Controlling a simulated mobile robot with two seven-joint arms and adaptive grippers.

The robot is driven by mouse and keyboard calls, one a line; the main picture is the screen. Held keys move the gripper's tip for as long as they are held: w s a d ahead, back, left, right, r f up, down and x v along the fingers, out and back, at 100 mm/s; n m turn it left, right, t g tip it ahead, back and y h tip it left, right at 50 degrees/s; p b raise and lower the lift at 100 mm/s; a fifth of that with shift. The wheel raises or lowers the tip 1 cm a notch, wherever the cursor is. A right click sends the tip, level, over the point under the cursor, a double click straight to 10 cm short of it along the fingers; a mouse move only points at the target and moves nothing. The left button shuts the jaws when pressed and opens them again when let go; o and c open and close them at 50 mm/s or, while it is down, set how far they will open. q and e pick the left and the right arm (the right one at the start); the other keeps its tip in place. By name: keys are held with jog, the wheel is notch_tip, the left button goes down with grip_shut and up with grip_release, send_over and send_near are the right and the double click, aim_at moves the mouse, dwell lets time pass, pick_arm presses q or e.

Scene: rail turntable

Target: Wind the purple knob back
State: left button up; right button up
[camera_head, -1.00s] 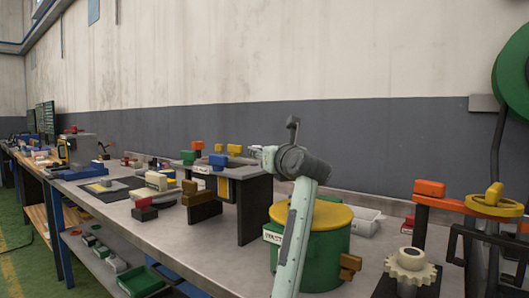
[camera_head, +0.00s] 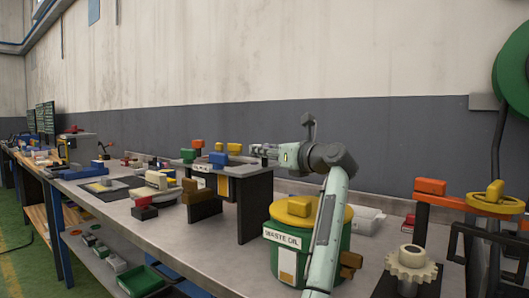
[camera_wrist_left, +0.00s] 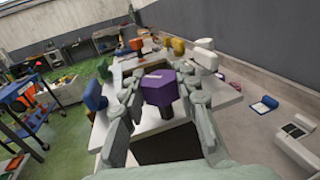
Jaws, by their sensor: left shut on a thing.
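The purple knob (camera_wrist_left: 160,88) stands on the pale top of a small table-like stand (camera_wrist_left: 125,66), which also carries several coloured knobs. In the left wrist view the fingers of my left gripper (camera_wrist_left: 155,92) close around the purple knob from both sides. In the head view my left gripper (camera_head: 262,151) reaches leftward at the right end of the stand (camera_head: 258,172). The purple knob cannot be made out there. My right gripper is in neither view.
Orange (camera_head: 197,144), blue (camera_head: 218,159) and yellow (camera_head: 234,149) knobs stand close to the left gripper. A waste oil drum (camera_head: 283,237) with a yellow lid stands in front, beside my arm. A gear (camera_head: 409,262) and an orange bracket (camera_head: 455,203) are at right.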

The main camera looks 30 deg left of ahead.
pick_arm(q)
jog(key=n+g, duration=0.1)
jog(key=g, duration=0.1)
jog(key=shift+n+g+y, duration=0.3)
jog(key=shift+n+y, duration=0.1)
jog(key=n+g, duration=0.2)
jog(key=g, duration=0.1)
jog(key=shift+r+p, duration=0.1)
jog(key=shift+p, duration=0.2)
jog(key=shift+g, duration=0.4)
jog(key=shift+n+g, duration=0.8)
jog(key=shift+g, duration=0.2)
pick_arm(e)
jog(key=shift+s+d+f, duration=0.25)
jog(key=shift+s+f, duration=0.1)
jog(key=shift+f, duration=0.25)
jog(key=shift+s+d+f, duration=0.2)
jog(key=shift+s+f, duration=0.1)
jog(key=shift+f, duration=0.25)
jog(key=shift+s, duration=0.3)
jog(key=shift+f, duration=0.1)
pick_arm(q)
jog(key=o, duration=1.2)
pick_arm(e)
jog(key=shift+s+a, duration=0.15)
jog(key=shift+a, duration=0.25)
